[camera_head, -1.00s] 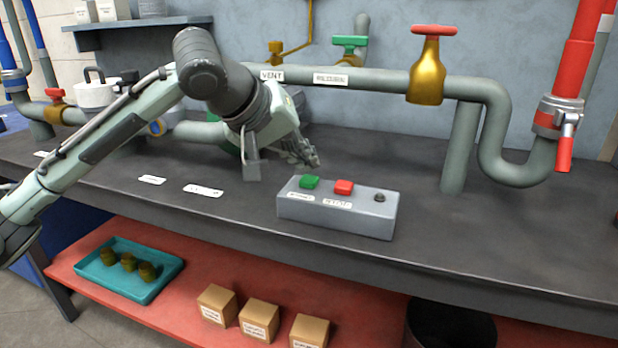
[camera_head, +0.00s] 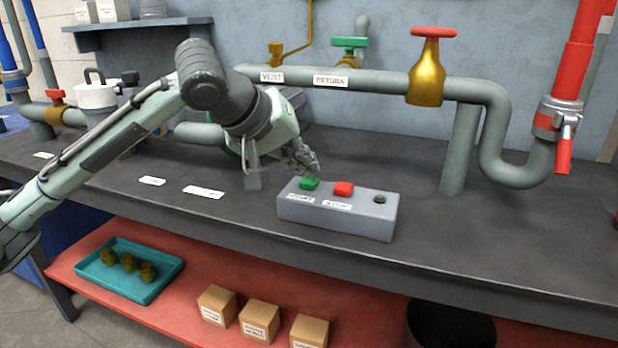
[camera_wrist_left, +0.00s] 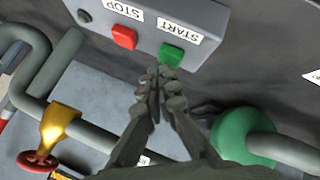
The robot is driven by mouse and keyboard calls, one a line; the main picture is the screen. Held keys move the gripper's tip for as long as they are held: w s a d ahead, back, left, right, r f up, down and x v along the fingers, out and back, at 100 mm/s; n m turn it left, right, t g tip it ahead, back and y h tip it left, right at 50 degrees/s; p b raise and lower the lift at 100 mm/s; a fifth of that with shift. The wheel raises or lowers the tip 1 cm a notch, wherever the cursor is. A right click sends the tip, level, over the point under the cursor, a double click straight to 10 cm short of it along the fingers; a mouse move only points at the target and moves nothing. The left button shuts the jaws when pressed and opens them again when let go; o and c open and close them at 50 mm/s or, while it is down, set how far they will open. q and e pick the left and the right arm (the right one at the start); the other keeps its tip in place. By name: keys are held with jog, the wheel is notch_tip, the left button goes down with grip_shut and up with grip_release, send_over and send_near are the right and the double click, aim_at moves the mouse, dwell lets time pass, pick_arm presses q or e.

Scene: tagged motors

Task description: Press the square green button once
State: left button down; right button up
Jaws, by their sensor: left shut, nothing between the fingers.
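The square green button (camera_head: 309,183) sits at the left end of the top of a grey control box (camera_head: 350,222) on the bench. In the left wrist view the green button (camera_wrist_left: 171,54) is beside a START label (camera_wrist_left: 179,29). A red button (camera_head: 343,188) is to its right on the box. My left gripper (camera_head: 314,172) is shut and empty, with its fingertips just above the green button. In the left wrist view its fingertips (camera_wrist_left: 160,72) appear at the button's edge; I cannot tell if they touch. My right gripper is not in view.
Grey pipes (camera_head: 380,82) with a gold, red-handled valve (camera_head: 427,75) run behind the box. A red pipe (camera_head: 573,60) stands at the right. Labels (camera_head: 203,191) lie on the bench (camera_head: 480,240). The bench right of the box is clear.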

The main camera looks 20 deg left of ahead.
aim_at(306, 181)
pick_arm(q)
jog(key=shift+f, duration=0.55)
dwell(0.9)
jog(key=shift+r+p, duration=0.9)
jog(key=shift+p, duration=0.35)
jog(key=shift+r+p, duration=0.55)
notch_tip(306, 181, up, 4)
jog(key=p, duration=0.4)
